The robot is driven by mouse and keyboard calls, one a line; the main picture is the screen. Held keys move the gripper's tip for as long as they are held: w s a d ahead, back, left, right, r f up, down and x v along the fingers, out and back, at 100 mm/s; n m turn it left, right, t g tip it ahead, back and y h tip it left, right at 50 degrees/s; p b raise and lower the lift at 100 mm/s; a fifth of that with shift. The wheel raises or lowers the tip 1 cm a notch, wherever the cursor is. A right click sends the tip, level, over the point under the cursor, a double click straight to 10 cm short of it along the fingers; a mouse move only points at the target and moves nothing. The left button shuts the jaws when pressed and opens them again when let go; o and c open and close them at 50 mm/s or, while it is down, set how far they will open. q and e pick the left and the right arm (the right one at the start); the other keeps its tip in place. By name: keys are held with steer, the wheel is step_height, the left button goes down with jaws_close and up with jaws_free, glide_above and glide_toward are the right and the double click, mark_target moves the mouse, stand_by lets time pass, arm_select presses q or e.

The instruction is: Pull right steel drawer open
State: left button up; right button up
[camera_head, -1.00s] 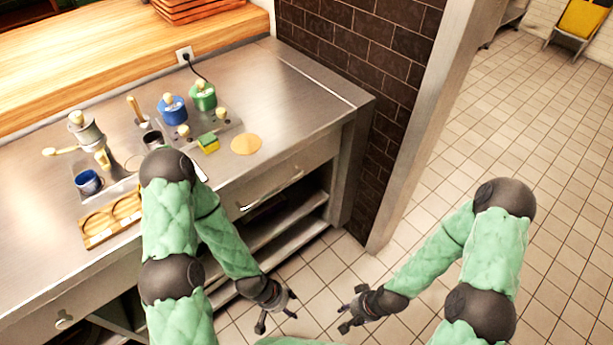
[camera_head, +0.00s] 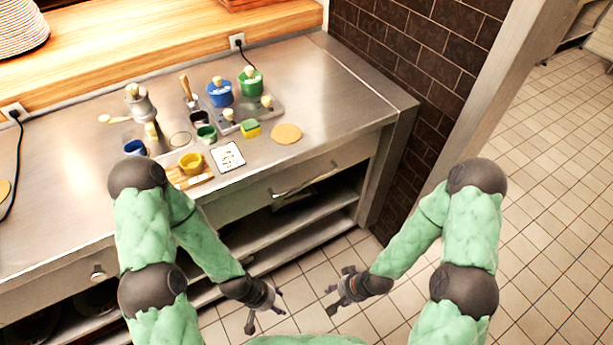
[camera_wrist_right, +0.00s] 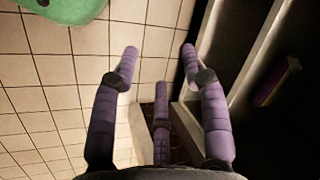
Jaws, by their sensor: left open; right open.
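The right steel drawer (camera_head: 345,164) is under the right part of the steel counter, with a bar handle (camera_head: 305,180) across its front. Its front looks flush with the counter frame, so it appears closed. My left gripper (camera_head: 265,307) is open and empty, low in front of the counter, below and left of the handle in the head view. My right gripper (camera_head: 336,291) is open and empty, below the handle in the head view and apart from it. In the right wrist view its spread fingers (camera_wrist_right: 160,62) have nothing between them; the handle is not clearly seen there.
Open shelves (camera_head: 300,232) lie under the drawer. The steel counter (camera_head: 335,85) holds cups, a yellow-green sponge (camera_head: 250,129), a white card (camera_head: 228,156) and blue and green pots. A brick wall (camera_head: 400,60) and post stand right; tiled floor is free.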

steer(key=w+r+m+t+p, duration=0.25)
steer(key=w+r, duration=0.25)
steer(key=w, duration=0.3)
steer(key=m+t+y+p, duration=0.3)
steer(key=t+y+p, duration=0.3)
steer(key=y+p, duration=0.3)
glide_toward(307, 184)
steer(key=shift+g+h, duration=0.25)
steer(key=shift+h, duration=0.05)
steer(key=b+x, duration=0.3)
steer(key=x, duration=0.7)
steer(key=shift+w, duration=0.35)
jaws_close()
